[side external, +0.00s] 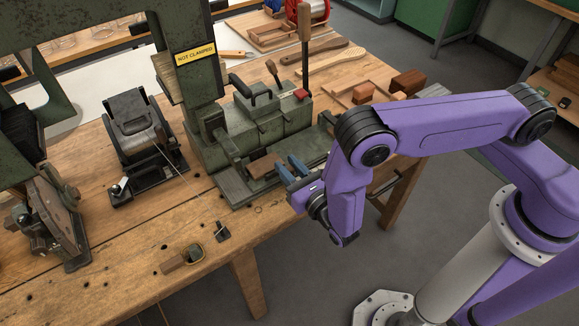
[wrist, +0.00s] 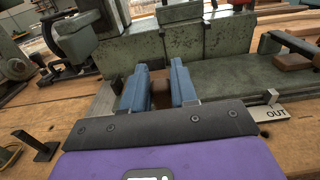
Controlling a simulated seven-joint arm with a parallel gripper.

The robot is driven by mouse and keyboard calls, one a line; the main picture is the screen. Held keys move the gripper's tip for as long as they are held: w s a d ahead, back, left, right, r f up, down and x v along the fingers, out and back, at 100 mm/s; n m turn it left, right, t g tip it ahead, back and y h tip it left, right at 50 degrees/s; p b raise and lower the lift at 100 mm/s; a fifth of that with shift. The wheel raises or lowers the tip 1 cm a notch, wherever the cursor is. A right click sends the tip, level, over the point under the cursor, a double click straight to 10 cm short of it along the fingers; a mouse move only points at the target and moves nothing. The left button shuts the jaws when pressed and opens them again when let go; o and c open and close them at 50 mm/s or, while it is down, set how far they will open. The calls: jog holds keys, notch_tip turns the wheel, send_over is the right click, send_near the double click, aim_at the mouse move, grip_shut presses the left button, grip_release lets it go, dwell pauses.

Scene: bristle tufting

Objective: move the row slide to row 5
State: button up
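My gripper (side external: 284,162) has two blue fingers and is low at the front of the green tufting machine (side external: 265,125). In the wrist view the fingers (wrist: 160,82) stand apart, with a brown block (wrist: 161,96) showing between or just beyond them. The same brown block (side external: 264,166) shows in the side view by the fingertips, low on the machine's front. I cannot tell whether the fingers touch it. I cannot make out row numbers or say surely which part is the row slide. A plate marked OUT (wrist: 277,114) lies right of the fingers.
A yellow sign reading NOT CLAMPED (side external: 195,54) is on the machine's column. A drum device (side external: 138,130) stands left on the wooden bench. A second brown block (wrist: 291,61) sits at right in the wrist view. A small bracket (wrist: 36,146) stands at the left front.

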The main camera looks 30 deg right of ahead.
grip_shut()
jog(key=a, duration=1.2)
jog(key=shift+a, duration=0.25)
jog(key=o, duration=0.7)
grip_release()
jog(key=shift+a, duration=0.1)
jog(key=shift+o, duration=0.2)
jog(key=s, duration=1.7)
jog(key=shift+s, duration=0.25)
